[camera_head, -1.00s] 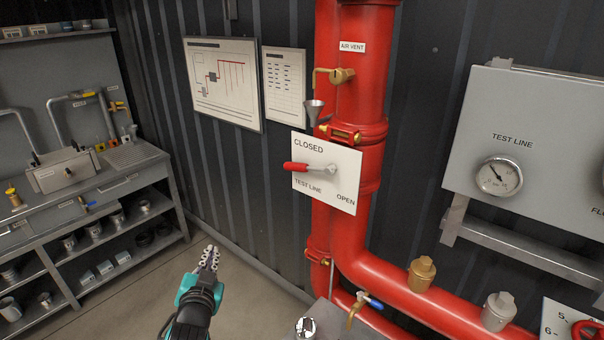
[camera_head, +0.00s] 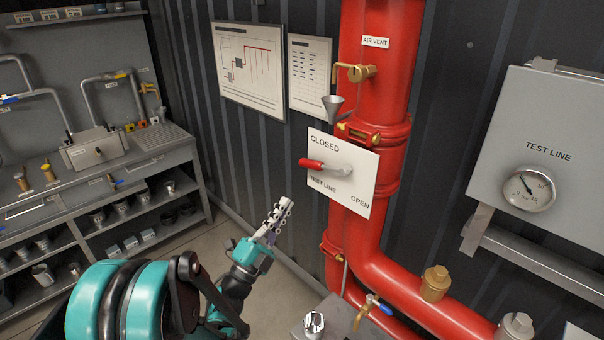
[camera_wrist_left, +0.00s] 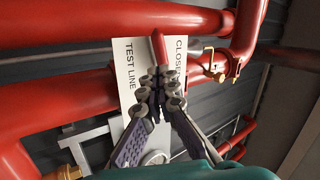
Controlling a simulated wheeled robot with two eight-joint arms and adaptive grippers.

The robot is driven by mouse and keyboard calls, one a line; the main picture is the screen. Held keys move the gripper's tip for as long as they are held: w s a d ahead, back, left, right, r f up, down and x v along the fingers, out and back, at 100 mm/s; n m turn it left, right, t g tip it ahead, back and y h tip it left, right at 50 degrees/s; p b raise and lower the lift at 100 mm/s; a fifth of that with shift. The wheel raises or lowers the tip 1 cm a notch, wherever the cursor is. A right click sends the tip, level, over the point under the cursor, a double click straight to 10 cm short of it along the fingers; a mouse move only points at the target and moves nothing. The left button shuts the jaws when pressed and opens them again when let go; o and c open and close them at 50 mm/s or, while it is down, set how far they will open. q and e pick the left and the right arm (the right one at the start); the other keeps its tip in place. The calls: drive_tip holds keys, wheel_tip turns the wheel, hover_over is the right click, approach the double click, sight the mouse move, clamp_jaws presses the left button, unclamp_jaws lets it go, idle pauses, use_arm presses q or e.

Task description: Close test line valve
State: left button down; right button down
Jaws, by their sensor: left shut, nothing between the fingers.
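The test line valve has a red-tipped lever (camera_head: 312,164) on a white plate (camera_head: 366,183) fixed to the red pipe. The lever points left, just below the word CLOSED; OPEN is at the plate's lower right. My left gripper (camera_head: 285,201) is shut and empty, below and left of the plate, apart from the lever in the head view. In the left wrist view, the shut fingertips (camera_wrist_left: 163,75) overlap the plate (camera_wrist_left: 123,60) and the lower part of the red lever (camera_wrist_left: 158,46). Contact cannot be told there. My right gripper is not in view.
Red pipes (camera_head: 380,80) run behind and below the plate. A brass air vent valve (camera_head: 360,73) and funnel (camera_head: 333,105) sit above it. A grey test line gauge box (camera_head: 550,110) is at right. A workbench (camera_head: 150,160) stands at left.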

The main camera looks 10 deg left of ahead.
sight(321, 166)
use_arm(q)
drive_tip(key=x, duration=0.9)
